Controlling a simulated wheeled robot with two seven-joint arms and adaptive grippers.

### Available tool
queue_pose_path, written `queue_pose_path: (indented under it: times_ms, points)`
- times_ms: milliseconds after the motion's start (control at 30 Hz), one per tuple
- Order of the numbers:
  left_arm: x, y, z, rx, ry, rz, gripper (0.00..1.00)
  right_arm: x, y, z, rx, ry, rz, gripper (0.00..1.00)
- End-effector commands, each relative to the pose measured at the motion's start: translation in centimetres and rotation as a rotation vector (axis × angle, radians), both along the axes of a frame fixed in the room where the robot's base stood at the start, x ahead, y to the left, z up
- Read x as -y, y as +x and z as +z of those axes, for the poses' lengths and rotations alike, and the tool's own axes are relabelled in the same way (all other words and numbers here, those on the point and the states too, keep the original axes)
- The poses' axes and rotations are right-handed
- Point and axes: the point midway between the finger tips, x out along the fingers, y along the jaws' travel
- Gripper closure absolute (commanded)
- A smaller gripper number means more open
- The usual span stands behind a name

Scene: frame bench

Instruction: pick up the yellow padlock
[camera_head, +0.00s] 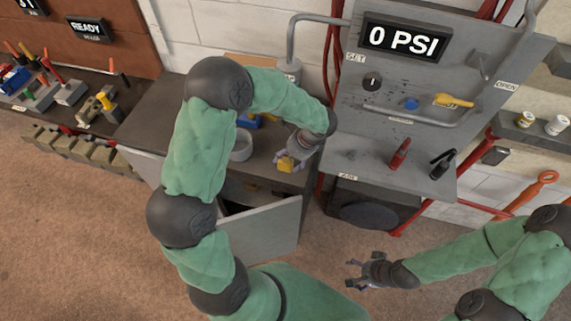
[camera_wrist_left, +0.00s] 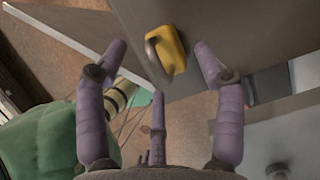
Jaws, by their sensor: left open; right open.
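The yellow padlock (camera_head: 286,166) is at the right front edge of the dark bench in the head view, partly covered by my left gripper (camera_head: 289,157). In the left wrist view the padlock (camera_wrist_left: 174,50) shows a yellow body and a grey shackle. It appears beyond and between the spread fingertips of my left gripper (camera_wrist_left: 160,58), with gaps on both sides. The left fingers are open and hold nothing. My right gripper (camera_head: 354,272) is open and empty, low over the floor at the right.
A pale round container (camera_head: 241,148) and a blue object (camera_head: 249,122) sit on the bench (camera_head: 160,119). A cabinet door (camera_head: 258,229) stands open below. A grey panel (camera_head: 350,130) with a 0 PSI display (camera_head: 404,38) stands to the right of the bench.

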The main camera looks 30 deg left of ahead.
Motion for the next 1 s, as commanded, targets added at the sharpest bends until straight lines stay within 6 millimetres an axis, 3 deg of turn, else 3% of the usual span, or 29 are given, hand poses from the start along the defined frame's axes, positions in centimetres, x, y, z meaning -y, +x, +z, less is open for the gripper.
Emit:
queue_pose_path:
  times_ms: [200, 467, 700, 733, 1000]
  points:
    - [-1.2, -0.2, -2.9, -0.001, 0.000, 0.001, 0.31, 0.0, 0.0, -0.9, 0.000, 0.000, 0.000, 0.25]
    - [-1.3, -0.2, -3.2, 0.001, -0.001, 0.001, 0.31, 0.0, 0.0, -0.8, 0.000, 0.000, 0.000, 0.25]
    - [-1.3, -0.2, -3.2, 0.000, 0.000, 0.001, 0.96, 0.0, 0.0, -0.8, 0.000, 0.000, 0.000, 0.25]
    - [-1.3, -0.2, -3.2, 0.000, 0.000, 0.001, 1.00, 0.0, 0.0, -0.8, 0.000, 0.000, 0.000, 0.25]
    - [-1.3, -0.2, -3.1, 0.001, 0.000, 0.001, 1.00, 0.0, 0.0, -0.8, 0.000, 0.000, 0.000, 0.25]
